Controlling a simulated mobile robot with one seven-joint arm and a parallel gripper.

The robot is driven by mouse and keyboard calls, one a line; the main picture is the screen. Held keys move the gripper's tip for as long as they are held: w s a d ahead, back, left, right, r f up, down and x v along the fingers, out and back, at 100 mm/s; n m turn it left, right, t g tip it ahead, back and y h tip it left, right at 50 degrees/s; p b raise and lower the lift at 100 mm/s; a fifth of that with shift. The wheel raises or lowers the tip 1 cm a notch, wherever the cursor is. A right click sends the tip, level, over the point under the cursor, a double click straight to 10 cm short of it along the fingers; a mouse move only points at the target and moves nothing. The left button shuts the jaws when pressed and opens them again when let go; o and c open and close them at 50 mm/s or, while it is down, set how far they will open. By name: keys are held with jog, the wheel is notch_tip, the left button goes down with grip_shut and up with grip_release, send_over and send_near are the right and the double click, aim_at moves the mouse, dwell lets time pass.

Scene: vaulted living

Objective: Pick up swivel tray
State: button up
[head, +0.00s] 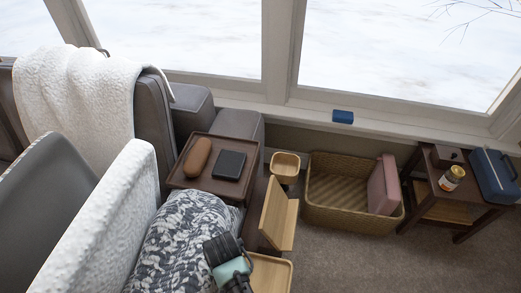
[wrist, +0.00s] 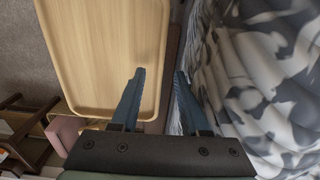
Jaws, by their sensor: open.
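A light wooden tray with a raised rim, which I take to be the swivel tray, fills the upper left of the wrist view (wrist: 100,50). In the head view it shows in part at the bottom (head: 272,275), with a light wooden panel (head: 281,218) tilted up just beyond it. My gripper (wrist: 160,72) is open and empty. In the wrist view its left finger overlaps the tray's right part, and its right finger lies beside a patterned cushion. I cannot tell the gap in depth. In the head view the fingertips are not distinguishable.
The grey-white patterned cushion (head: 185,235) lies close beside my arm. A dark tray (head: 178,181) on the sofa bears a brown oblong item and a black one. A small wooden bowl (head: 285,166), a wicker basket (head: 335,212) and a dark side table (head: 440,190) stand farther off.

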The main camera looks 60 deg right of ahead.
jog(key=shift+f, duration=0.6)
grip_shut()
dwell(1.3)
